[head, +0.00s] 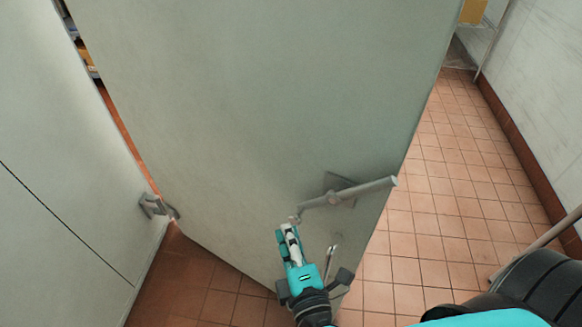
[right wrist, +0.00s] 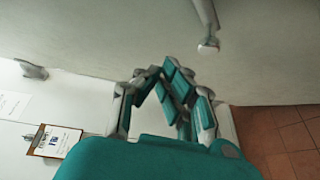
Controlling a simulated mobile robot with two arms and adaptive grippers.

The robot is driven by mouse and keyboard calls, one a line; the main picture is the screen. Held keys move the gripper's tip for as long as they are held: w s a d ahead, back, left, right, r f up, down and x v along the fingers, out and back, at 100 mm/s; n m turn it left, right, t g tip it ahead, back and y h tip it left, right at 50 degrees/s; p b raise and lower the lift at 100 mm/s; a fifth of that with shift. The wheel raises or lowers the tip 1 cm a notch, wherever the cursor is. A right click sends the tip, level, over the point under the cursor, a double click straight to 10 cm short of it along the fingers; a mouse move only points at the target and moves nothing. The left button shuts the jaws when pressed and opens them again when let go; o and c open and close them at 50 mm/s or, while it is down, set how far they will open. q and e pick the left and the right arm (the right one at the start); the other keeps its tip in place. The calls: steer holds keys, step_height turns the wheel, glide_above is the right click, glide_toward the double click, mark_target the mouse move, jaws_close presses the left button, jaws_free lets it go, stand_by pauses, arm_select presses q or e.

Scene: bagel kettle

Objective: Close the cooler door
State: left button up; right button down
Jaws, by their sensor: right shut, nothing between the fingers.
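The cooler door (head: 260,100) is a large pale grey panel that stands open, with a gap between it and the wall panel on the left. Its grey lever handle (head: 350,192) is near the lower right edge of the door; the handle's end shows at the top of the right wrist view (right wrist: 207,30). My right gripper (head: 287,232) is shut and empty, in front of the door just below and left of the handle. In the right wrist view the gripper (right wrist: 165,80) is close to the door face; I cannot tell whether it touches. My left gripper is not in view.
A grey wall panel (head: 60,170) with a latch catch (head: 155,205) stands at the left. Shelves (head: 85,50) show through the gap. Tiled floor (head: 465,190) is clear on the right, up to a white wall (head: 540,90). A clipboard (right wrist: 55,141) hangs on the wall.

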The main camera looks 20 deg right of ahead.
step_height(320, 180, up, 4)
steer(key=t, duration=0.1)
steer(key=p, duration=0.5)
glide_toward(286, 156)
steer(key=w+a, duration=0.2)
steer(key=w, duration=0.1)
steer(key=w+d, duration=0.1)
steer(key=d+p, duration=0.1)
steer(key=shift+w+d+r+p, duration=0.1)
steer(key=shift+w+d+p, duration=0.2)
steer(key=shift+w, duration=0.1)
steer(key=shift+w, duration=0.1)
